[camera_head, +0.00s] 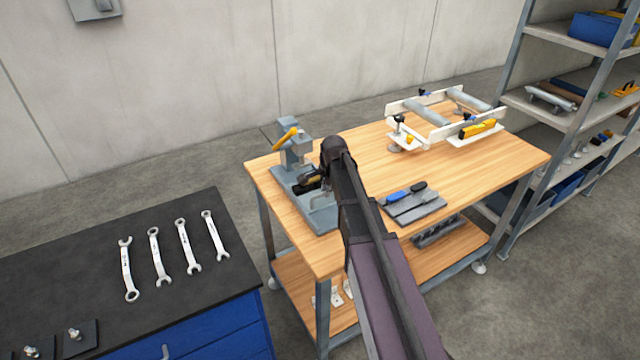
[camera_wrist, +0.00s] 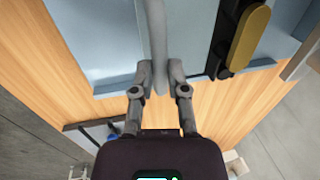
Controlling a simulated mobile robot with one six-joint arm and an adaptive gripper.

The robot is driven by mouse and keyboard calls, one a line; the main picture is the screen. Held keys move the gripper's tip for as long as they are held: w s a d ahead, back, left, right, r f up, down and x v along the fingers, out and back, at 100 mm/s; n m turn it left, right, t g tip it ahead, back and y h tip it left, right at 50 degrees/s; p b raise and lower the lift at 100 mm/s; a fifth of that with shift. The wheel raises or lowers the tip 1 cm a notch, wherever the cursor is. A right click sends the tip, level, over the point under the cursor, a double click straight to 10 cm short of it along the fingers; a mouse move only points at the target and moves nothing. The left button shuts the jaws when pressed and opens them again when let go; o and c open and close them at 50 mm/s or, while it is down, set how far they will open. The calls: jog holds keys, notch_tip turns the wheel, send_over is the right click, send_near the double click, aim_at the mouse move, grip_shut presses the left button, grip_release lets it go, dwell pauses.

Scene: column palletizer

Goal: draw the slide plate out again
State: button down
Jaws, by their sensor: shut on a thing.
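A grey bench fixture (camera_head: 292,178) stands at the left end of the wooden worktable, with an upright post and a yellow lever. In the wrist view its pale blue-grey flat plate (camera_wrist: 105,45) fills the upper part. My gripper (camera_wrist: 160,68) is shut on a narrow grey bar (camera_wrist: 156,30) that stands over this plate. The bar looks like the slide plate's handle; how far the plate sits in the fixture cannot be told. In the head view my arm hides the fingertips and part of the fixture.
A black part with a yellow grip (camera_wrist: 248,38) is close right of my fingers. A grey board with tools (camera_head: 414,205) and a white roller frame (camera_head: 440,125) are on the worktable (camera_head: 365,150). A dark bench with wrenches (camera_head: 125,270) is at left.

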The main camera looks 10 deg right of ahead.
jog(key=s, duration=0.2)
jog(key=s+d, duration=0.1)
jog(key=s, duration=0.2)
jog(key=s+d, duration=0.1)
jog(key=s, duration=0.1)
jog(key=shift+s+d, duration=0.2)
jog(key=c, duration=0.7)
grip_release()
jog(key=shift+o, duration=0.2)
jog(key=shift+w, duration=0.2)
